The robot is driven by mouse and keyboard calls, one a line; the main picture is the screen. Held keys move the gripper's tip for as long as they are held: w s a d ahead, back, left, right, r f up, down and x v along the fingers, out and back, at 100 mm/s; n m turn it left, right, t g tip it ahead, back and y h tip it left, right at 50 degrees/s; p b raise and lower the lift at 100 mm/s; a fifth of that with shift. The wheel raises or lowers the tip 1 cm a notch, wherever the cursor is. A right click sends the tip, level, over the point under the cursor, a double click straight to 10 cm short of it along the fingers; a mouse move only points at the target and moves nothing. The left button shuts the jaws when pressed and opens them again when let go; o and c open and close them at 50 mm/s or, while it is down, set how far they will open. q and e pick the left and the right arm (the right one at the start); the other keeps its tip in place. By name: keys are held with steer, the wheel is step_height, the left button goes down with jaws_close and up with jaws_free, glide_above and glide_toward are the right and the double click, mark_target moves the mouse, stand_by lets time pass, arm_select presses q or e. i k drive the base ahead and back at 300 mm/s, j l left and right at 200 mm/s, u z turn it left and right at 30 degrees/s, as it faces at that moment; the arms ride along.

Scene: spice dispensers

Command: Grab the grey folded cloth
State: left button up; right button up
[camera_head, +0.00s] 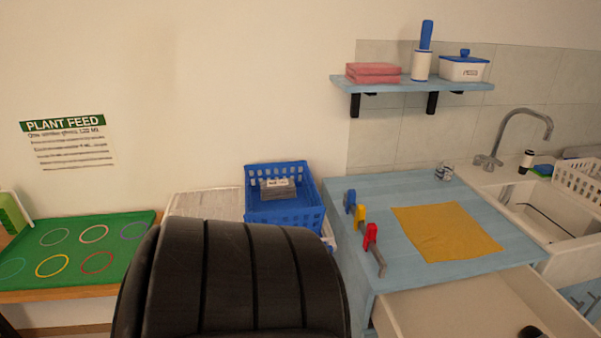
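A grey folded cloth (275,188) appears to lie inside the blue basket (286,217), with a small white patch on top. The basket's front wall hides the base of the cloth. Neither of my grippers can be made out in the head view. The lower middle of the view is blocked by a large black ribbed shape close to the camera.
A yellow cloth (446,232) lies flat on the blue counter (400,188), beside blue, yellow and red clips or handles. An open drawer (480,308) juts out below. A green mat (75,250) with coloured rings lies left. A shelf (405,87) holds folded pink cloths (373,73).

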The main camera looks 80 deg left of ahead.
mark_target(272, 190)
steer(key=i+u, duration=0.1)
steer(key=u, duration=0.3)
steer(key=l+u, duration=0.15)
steer(key=u, duration=0.3)
steer(key=i+l+u, duration=0.1)
steer(key=u, duration=0.3)
